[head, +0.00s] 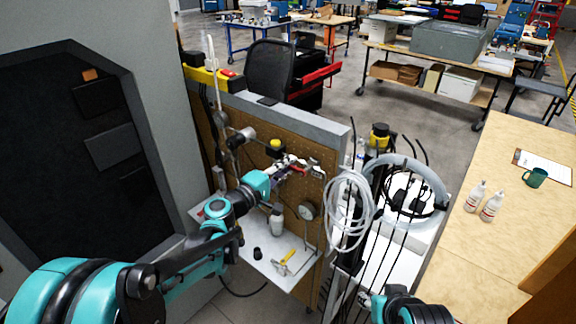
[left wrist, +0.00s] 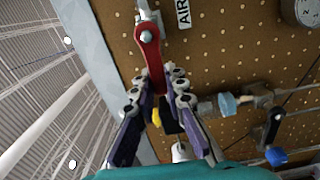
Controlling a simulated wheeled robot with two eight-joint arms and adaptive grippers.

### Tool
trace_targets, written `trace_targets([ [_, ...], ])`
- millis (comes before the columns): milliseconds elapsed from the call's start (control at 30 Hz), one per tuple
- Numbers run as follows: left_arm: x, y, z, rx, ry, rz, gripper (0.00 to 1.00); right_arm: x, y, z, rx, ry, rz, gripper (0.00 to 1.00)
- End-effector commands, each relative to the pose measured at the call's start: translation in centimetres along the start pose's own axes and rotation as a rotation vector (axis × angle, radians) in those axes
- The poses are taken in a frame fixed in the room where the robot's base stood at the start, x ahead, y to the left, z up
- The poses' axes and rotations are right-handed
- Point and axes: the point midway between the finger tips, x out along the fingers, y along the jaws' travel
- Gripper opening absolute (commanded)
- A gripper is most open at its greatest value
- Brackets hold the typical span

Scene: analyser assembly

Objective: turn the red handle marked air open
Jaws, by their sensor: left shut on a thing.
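The red handle (left wrist: 148,48) hangs from a pivot bolt on the tan pegboard (left wrist: 215,60). The white AIR label (left wrist: 184,14) is right beside it in the left wrist view. My left gripper (left wrist: 156,78) is shut on the free lower end of the handle, one finger on each side. In the head view my left gripper (head: 290,168) is at the upper part of the pegboard, and the handle is too small there to make out clearly. My right gripper is not in view; only part of my right arm shows at the bottom edge.
A pressure gauge (head: 307,210) and fittings are on the pegboard. A blue-tipped lever (left wrist: 274,138) is lower right in the wrist view. The shelf (head: 262,266) below holds a bottle (head: 277,223) and a yellow tool (head: 287,259). Coiled white tubing (head: 347,212) hangs to the right.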

Motion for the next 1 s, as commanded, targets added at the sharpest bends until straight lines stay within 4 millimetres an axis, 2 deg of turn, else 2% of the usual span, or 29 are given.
trace_targets([
  [600, -0.02, -0.24, 0.04, -0.037, -0.001, -0.001, 0.00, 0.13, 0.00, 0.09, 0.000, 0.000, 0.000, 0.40],
  [633, -0.02, -0.24, 0.05, -0.037, -0.001, -0.001, 0.20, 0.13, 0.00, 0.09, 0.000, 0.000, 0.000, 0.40],
  [700, -0.01, -0.24, 0.04, -0.037, 0.000, -0.001, 0.34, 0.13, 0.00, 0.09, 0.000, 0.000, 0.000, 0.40],
  [1000, -0.13, -0.20, 0.01, -0.037, 0.000, 0.000, 0.34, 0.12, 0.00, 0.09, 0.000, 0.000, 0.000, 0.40],
])
